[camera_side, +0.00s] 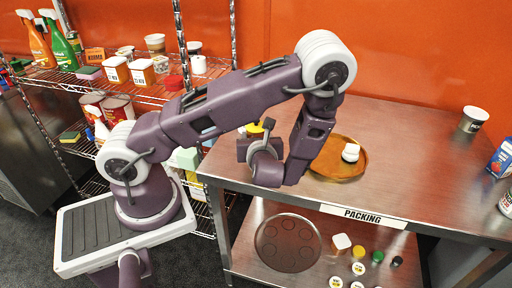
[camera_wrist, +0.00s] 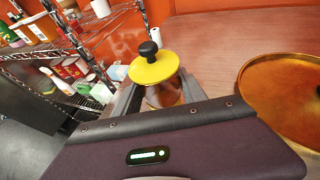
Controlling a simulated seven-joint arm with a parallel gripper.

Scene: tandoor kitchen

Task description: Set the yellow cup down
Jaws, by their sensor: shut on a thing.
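A yellow round top with a black knob (camera_wrist: 152,66) shows in the wrist view, over a brownish, shiny body; I take it to be the yellow cup. My gripper (camera_wrist: 160,93) is shut on it, one finger on each side. In the side view only a bit of yellow (camera_side: 254,128) shows behind my wrist, which hides most of the cup and the fingers. The cup is near the left end of the steel table (camera_side: 425,155), left of a round brown tray (camera_side: 325,172). I cannot tell whether its base touches the table.
A metal cup (camera_side: 473,119) and a blue box (camera_side: 501,158) stand at the right. A wire rack (camera_side: 150,93) with bottles and tubs is at the left. The table's middle right is clear.

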